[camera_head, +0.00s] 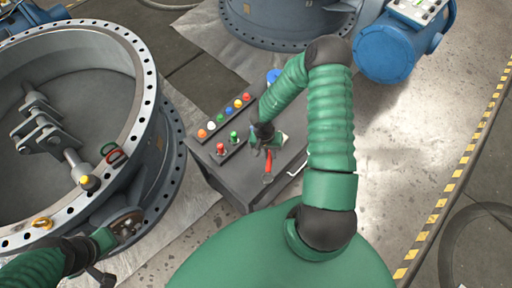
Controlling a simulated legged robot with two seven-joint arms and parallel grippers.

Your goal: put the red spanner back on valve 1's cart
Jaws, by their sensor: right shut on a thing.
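The red spanner (268,165) hangs below my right gripper (266,144), which is shut on it above the dark grey cart (228,172). The spanner's lower end is close to the cart top; I cannot tell whether it touches. My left gripper (106,274) is at the lower left, beside the large valve's flange. Its fingers are small and unclear here.
Coloured knobs (220,118) line the cart's far edge, with red (220,148) and green (233,137) pieces nearer. The large grey valve (124,100) fills the left. A blue motor (388,45) is at the upper right.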

